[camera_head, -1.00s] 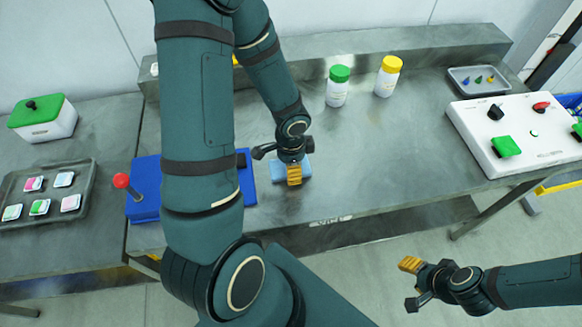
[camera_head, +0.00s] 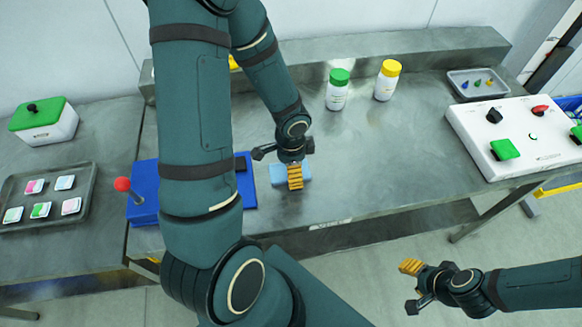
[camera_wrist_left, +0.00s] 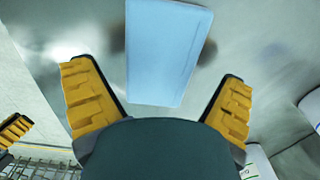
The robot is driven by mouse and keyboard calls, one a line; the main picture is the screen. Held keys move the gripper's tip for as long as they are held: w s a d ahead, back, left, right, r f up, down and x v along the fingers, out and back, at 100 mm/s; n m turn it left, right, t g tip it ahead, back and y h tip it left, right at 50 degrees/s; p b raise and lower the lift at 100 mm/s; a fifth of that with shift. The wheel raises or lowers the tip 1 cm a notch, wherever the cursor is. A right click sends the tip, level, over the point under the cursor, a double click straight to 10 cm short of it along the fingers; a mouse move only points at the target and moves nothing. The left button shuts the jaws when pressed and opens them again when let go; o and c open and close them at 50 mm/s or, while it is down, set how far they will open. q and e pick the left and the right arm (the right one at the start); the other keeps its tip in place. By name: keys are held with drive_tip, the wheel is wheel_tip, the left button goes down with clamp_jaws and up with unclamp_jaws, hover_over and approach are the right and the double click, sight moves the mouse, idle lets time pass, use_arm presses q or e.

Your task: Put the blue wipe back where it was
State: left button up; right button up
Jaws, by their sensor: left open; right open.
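The blue wipe (camera_head: 277,174) lies flat near the front edge of the metal table, partly hidden by my left gripper. In the left wrist view the wipe (camera_wrist_left: 165,55) is a light blue rectangle ahead of and between the spread yellow fingers. My left gripper (camera_head: 294,178) is open just over the wipe and holds nothing; it also shows in the left wrist view (camera_wrist_left: 160,95). I cannot tell whether the fingers touch the wipe. My right gripper (camera_head: 411,285) is open and empty, out in front of the table at the lower right.
A blue box (camera_head: 146,208) with a red-knobbed lever stands left of the wipe, partly behind my left arm. Green-capped (camera_head: 337,95) and yellow-capped (camera_head: 385,86) bottles stand behind. A white control panel (camera_head: 495,150) is at right. The table between wipe and panel is clear.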

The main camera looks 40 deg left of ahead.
use_arm(q)
wheel_tip(320, 180, up, 11)
drive_tip(key=p, duration=0.3)
drive_tip(key=shift+s, duration=0.1)
idle(0.4)
